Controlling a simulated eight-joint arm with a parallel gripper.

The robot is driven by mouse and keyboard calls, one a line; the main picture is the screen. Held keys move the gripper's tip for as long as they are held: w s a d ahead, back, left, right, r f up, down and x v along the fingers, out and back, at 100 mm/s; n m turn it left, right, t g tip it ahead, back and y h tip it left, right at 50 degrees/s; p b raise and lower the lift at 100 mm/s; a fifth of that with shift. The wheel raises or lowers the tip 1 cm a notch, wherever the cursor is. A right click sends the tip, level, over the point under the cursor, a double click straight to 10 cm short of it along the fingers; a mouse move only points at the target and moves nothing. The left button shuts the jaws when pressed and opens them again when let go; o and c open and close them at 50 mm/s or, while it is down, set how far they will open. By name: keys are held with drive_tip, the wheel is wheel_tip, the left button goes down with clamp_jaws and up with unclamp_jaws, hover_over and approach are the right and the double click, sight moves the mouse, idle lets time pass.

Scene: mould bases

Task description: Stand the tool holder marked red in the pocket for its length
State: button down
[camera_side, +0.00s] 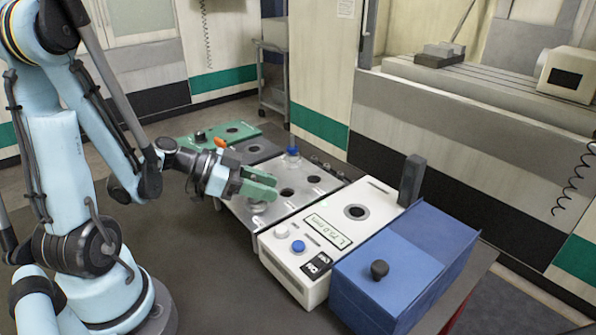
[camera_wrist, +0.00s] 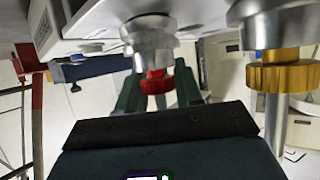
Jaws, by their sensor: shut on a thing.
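The tool holder with the red ring (camera_wrist: 157,83) is between my two green fingers in the wrist view, with its silver flange towards the top of the picture. My gripper (camera_side: 262,187) is shut on it, low over the grey pocket plate (camera_side: 240,209) in the side view. I cannot tell whether the holder touches the plate. Open round pockets (camera_side: 287,192) lie to the right of my fingers. The white length gauge (camera_side: 345,238) has a green-framed display (camera_side: 328,230), its digits unclear.
A blue-topped holder (camera_side: 292,155) stands behind my gripper. A gold-ringed holder (camera_wrist: 282,77) is close by on the right in the wrist view. A green block (camera_side: 247,132) with dark holes lies behind; a blue box (camera_side: 400,265) with a black knob stands at front right.

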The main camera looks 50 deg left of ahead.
drive_tip(key=c, duration=0.7)
unclamp_jaws()
drive_tip(key=shift+o, duration=0.2)
drive_tip(key=shift+v, duration=3.75)
